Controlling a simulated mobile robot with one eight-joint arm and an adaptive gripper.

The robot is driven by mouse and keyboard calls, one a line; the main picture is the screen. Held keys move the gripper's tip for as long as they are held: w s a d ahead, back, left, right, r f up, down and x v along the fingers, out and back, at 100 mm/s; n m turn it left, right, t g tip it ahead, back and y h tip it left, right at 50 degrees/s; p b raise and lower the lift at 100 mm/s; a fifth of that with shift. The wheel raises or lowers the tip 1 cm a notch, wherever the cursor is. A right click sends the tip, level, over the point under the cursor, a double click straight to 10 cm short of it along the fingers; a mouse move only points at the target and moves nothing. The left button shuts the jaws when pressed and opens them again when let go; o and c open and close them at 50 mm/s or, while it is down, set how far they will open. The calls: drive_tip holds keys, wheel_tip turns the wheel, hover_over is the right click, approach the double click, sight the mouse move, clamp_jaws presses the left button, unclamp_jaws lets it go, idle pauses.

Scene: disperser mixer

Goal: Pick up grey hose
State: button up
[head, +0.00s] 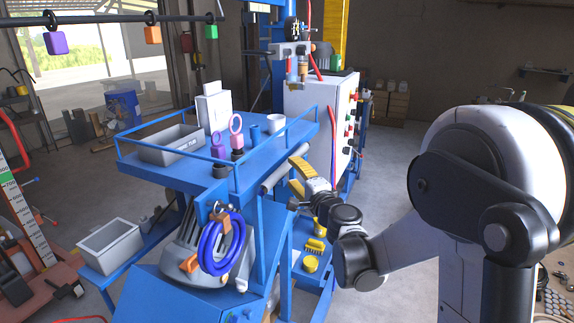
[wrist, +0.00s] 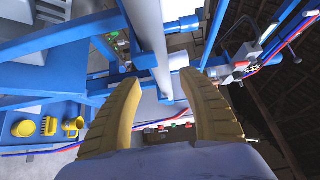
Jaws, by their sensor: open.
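The grey hose (head: 277,176) is a smooth, straight-looking grey tube at the right side of the blue table, just left of my gripper in the head view. In the wrist view the hose (wrist: 149,38) runs from the top edge down toward the gap between the fingers. My gripper (head: 291,172) is open, with its two yellow fingers apart and pointing toward the hose. In the wrist view the gripper (wrist: 163,80) shows nothing clamped between its fingers. I cannot tell whether a finger touches the hose.
The blue railed table (head: 218,178) holds a grey bin (head: 172,146) and tools. A white control cabinet (head: 322,112) stands behind my gripper. A blue coiled hose (head: 222,243) hangs at the front. A yellow brush (head: 315,245) and a yellow round item (head: 311,264) sit on a lower shelf.

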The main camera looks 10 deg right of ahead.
sight(290, 167)
drive_tip(key=w, duration=0.5)
drive_tip(key=shift+a, duration=0.4)
drive_tip(key=shift+r, duration=0.15)
clamp_jaws()
